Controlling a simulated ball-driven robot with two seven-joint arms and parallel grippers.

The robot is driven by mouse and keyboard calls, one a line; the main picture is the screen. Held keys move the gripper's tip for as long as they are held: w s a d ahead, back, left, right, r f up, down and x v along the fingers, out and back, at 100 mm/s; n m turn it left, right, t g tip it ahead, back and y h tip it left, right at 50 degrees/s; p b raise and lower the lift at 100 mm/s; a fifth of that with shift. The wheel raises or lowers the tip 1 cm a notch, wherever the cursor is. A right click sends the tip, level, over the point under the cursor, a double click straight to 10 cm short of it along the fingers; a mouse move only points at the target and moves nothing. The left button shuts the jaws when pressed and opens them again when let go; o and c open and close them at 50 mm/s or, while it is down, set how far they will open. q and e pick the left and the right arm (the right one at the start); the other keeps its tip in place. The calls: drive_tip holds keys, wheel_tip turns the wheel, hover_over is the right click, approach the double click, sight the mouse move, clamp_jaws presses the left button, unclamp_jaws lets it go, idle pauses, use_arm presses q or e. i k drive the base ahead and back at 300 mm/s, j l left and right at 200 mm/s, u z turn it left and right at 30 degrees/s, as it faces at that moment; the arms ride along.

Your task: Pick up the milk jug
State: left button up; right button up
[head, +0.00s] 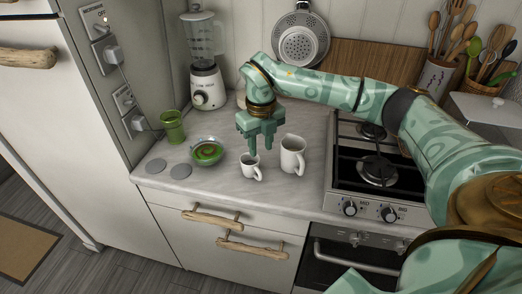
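Two white vessels with handles stand upright on the counter: a larger white jug (292,157) and a smaller white cup or jug (250,170) to its left. I cannot tell for sure which is the milk jug; the larger one looks more like it. My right gripper (262,148) points down just behind and above the smaller vessel, to the left of the larger one. Its fingers look apart, with nothing seen between them. One finger overlaps the smaller vessel's rim in the picture; I cannot tell whether they touch. My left gripper is not in view.
A blender (207,85) stands behind. A gas stove (373,178) is to the right, under my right arm.

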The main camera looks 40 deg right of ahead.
sight(293, 148)
drive_tip(key=z, duration=1.45)
drive_tip(key=i+j+u, duration=0.1)
drive_tip(key=j, duration=0.25)
drive_tip(key=i+j, duration=0.2)
drive_tip(key=i+j+u, duration=0.15)
drive_tip(key=j, duration=0.3)
